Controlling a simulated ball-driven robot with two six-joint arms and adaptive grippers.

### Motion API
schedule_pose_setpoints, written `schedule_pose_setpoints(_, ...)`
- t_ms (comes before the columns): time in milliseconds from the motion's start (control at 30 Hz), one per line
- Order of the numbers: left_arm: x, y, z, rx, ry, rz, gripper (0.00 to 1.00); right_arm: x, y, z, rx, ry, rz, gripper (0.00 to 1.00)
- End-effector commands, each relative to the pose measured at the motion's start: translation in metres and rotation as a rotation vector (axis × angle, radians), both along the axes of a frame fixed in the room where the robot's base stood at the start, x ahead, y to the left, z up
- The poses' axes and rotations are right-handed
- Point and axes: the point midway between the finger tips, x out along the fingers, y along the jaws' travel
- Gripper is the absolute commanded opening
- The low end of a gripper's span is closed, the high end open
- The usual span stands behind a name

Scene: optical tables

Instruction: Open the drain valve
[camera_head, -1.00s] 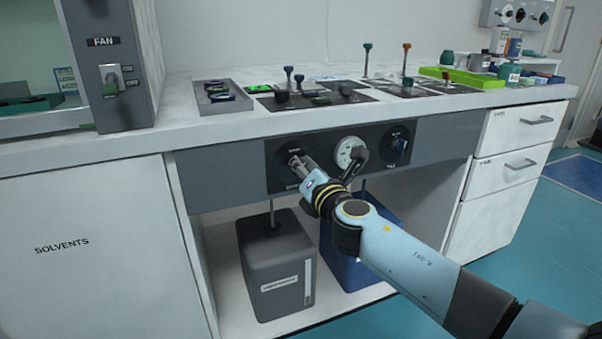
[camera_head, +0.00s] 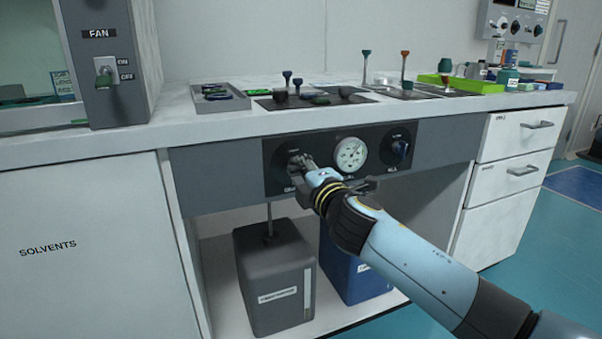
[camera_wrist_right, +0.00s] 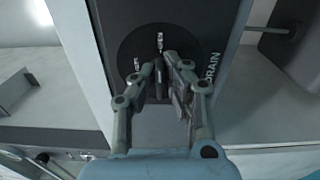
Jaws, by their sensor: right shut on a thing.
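The drain valve is the left dial (camera_head: 283,163) on the dark panel under the worktop. In the right wrist view, its round black plate (camera_wrist_right: 135,50) has small white marks, with the word DRAIN beside it. My right gripper (camera_head: 303,163) is at this dial from the front. In the right wrist view the fingers (camera_wrist_right: 160,85) are shut on the valve's dark handle, which they mostly hide. The handle's exact angle is hard to tell. My left gripper is not in view.
A white gauge (camera_head: 350,155) and a dark blue knob (camera_head: 400,148) sit right of the valve. A grey can (camera_head: 275,275) and a blue can (camera_head: 352,270) stand on the shelf below. The fan switch box (camera_head: 108,65) is at upper left.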

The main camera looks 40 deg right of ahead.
Motion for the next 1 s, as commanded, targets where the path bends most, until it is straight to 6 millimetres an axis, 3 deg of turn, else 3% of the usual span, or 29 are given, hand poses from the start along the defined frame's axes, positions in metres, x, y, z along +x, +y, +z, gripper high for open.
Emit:
schedule_pose_setpoints(300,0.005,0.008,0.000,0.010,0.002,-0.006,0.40,-0.001,0.000,-0.002,0.065,-0.013,-0.001,0.00)
schedule_pose_setpoints(700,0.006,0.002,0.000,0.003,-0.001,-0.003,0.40,-0.001,0.000,-0.002,0.071,-0.013,-0.002,0.00)
schedule_pose_setpoints(733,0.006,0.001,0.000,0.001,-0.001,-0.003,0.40,-0.001,0.000,-0.002,0.070,-0.013,-0.002,0.13)
schedule_pose_setpoints(867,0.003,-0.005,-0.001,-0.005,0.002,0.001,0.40,0.000,0.000,-0.002,0.070,-0.014,-0.001,0.30)
schedule_pose_setpoints(1000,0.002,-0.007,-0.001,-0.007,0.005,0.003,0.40,0.000,0.000,-0.001,0.069,-0.014,-0.001,0.31)
